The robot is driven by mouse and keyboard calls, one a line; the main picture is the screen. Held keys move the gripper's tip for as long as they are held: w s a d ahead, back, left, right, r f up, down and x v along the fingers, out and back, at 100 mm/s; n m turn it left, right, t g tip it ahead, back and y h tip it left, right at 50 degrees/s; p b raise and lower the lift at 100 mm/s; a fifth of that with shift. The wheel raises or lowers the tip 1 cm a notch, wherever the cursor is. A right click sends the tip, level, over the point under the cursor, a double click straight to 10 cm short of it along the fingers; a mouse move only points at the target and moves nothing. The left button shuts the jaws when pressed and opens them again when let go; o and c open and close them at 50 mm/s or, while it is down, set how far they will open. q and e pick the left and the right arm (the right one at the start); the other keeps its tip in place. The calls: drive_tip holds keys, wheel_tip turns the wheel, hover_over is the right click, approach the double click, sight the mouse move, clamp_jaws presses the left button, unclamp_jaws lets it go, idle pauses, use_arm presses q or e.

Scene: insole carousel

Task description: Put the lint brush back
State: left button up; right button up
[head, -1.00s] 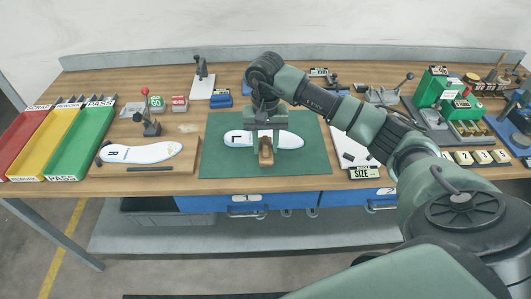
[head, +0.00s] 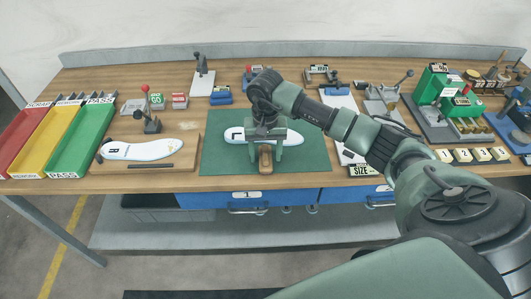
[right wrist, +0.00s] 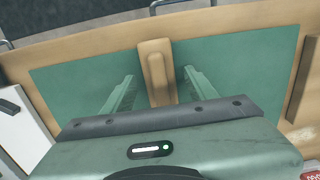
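The lint brush (head: 265,160), with its tan wooden back, is at the front part of the green mat (head: 310,160), end pointing towards the table's front edge. I cannot tell whether it touches the mat. My right gripper (head: 265,147) points down over it. In the right wrist view the brush (right wrist: 157,72) lies between the two fingers, with strips of green showing on both sides, so the gripper (right wrist: 159,76) looks open around it. A white insole (head: 236,135) lies on the mat behind the brush, partly hidden by the gripper. My left gripper is not in view.
A wooden board (head: 185,167) with another insole (head: 150,149) lies left of the mat. Red, yellow and green trays (head: 85,140) stand at far left. A clipboard (head: 345,157) and a green press (head: 430,85) stand right. Blue drawers (head: 290,199) hang below the front edge.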

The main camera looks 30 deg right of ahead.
sight(265, 152)
drive_tip(key=shift+r, duration=0.1)
wheel_tip(265, 152, up, 12)
drive_tip(key=b, duration=0.3)
idle(0.3)
idle(0.4)
